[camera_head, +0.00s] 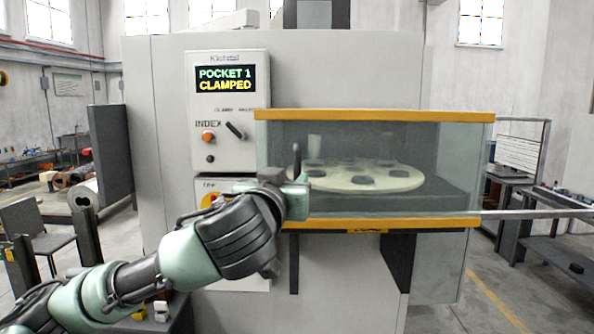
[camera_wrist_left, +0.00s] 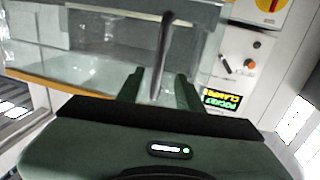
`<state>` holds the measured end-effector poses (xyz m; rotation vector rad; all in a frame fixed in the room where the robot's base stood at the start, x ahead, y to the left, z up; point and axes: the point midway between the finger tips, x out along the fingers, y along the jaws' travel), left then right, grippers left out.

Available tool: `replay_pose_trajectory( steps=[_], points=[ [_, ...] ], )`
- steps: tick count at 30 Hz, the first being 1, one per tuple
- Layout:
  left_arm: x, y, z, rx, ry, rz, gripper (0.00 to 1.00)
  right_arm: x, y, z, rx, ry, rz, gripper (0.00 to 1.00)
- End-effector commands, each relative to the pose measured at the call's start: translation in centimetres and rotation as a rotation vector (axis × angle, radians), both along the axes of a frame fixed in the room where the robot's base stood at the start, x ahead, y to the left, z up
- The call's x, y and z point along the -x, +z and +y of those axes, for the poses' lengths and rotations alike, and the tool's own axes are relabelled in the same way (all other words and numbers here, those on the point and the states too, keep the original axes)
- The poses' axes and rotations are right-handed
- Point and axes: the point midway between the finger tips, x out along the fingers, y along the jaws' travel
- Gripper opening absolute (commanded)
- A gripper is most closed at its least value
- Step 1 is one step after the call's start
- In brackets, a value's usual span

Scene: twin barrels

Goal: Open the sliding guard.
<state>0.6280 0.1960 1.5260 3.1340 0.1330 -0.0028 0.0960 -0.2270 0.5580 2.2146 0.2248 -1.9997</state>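The sliding guard (camera_head: 400,200) is a clear panel between an upper and a lower orange rail, and it stands across the front of the machine opening. Its dark upright bar handle (camera_head: 297,158) is near the guard's left end. My left gripper (camera_head: 297,190) is at this handle and hides its lower part. In the left wrist view, the handle (camera_wrist_left: 163,55) stands between the two fingers of my left gripper (camera_wrist_left: 158,90). The fingers are apart, with gaps visible beside the bar. My right gripper is in neither view.
Behind the guard is a pale round table (camera_head: 350,182) with several dark pockets. The control panel (camera_head: 228,115) left of the guard reads "POCKET 1 CLAMPED". A rail (camera_head: 535,214) extends right from the guard, with open space above it. A dark workbench (camera_head: 560,250) stands farther right.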

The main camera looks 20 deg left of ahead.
Motion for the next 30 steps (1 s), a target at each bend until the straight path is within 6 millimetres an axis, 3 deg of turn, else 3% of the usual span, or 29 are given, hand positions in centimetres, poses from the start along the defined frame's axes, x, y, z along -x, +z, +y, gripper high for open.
replay_pose_trajectory(
  steps=[6,12,23,27,30],
  points=[
    [-3.6,0.5,0.4,-0.002,0.003,0.003,0.36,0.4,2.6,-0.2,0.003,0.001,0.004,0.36],
    [-6.0,0.3,0.5,-0.001,0.0,0.001,0.36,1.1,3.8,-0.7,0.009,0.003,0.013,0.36],
    [-6.6,0.0,0.5,-0.001,-0.002,0.0,0.36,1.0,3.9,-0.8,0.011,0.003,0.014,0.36],
    [-6.6,0.0,0.5,-0.001,-0.002,0.0,0.0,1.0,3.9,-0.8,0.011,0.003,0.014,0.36],
    [-6.6,0.0,0.5,-0.001,-0.002,0.0,0.0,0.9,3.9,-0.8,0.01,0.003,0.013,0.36]
  ],
)
